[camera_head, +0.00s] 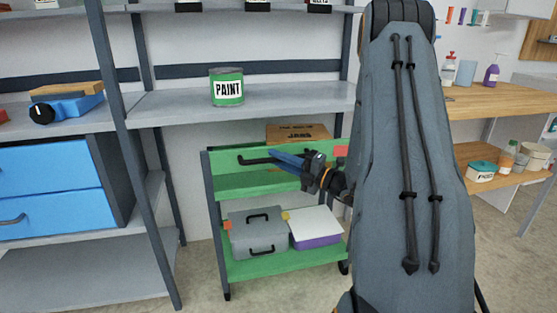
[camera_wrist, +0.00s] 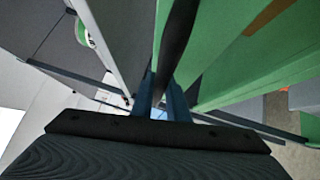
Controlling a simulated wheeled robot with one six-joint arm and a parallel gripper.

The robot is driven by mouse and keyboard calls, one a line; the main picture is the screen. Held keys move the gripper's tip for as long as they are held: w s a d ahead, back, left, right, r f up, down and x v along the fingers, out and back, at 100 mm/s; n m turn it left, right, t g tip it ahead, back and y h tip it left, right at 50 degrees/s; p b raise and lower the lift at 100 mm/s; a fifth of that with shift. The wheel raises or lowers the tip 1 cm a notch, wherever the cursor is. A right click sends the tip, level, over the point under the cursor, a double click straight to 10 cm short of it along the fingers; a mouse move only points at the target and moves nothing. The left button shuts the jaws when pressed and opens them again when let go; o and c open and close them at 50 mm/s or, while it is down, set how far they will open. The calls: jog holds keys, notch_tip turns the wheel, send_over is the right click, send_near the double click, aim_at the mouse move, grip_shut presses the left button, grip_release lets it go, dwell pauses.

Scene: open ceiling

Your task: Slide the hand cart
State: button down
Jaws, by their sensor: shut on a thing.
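The green hand cart (camera_head: 223,184) stands on the floor in front of the grey shelving, with dark posts and two decks in the head view. Its black handle (camera_head: 252,161) juts out along the top. My gripper (camera_head: 275,155) reaches in from the right with its blue fingers shut on this handle. In the wrist view the handle (camera_wrist: 177,35) is a dark bar running between the blue fingers (camera_wrist: 161,92), beside the cart's green deck (camera_wrist: 225,45). My arm hides the cart's right side.
A cardboard box (camera_head: 297,133) is on the cart's top; a grey toolbox (camera_head: 257,232) and a white-and-purple box (camera_head: 316,228) are on its lower deck. Behind, a shelf (camera_head: 170,101) holds a green paint can (camera_head: 227,87). Blue drawers (camera_head: 50,191) stand left, a wooden bench (camera_head: 490,98) right.

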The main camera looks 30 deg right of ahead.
jog(key=w, duration=0.2)
jog(key=w+d, duration=0.1)
jog(key=w, duration=0.1)
jog(key=shift+d+r, duration=0.1)
jog(key=shift+d, duration=0.1)
jog(key=shift+w, duration=0.1)
jog(key=c, duration=2)
grip_release()
jog(key=p+v, duration=0.1)
jog(key=v, duration=0.7)
jog(key=shift+a, duration=0.15)
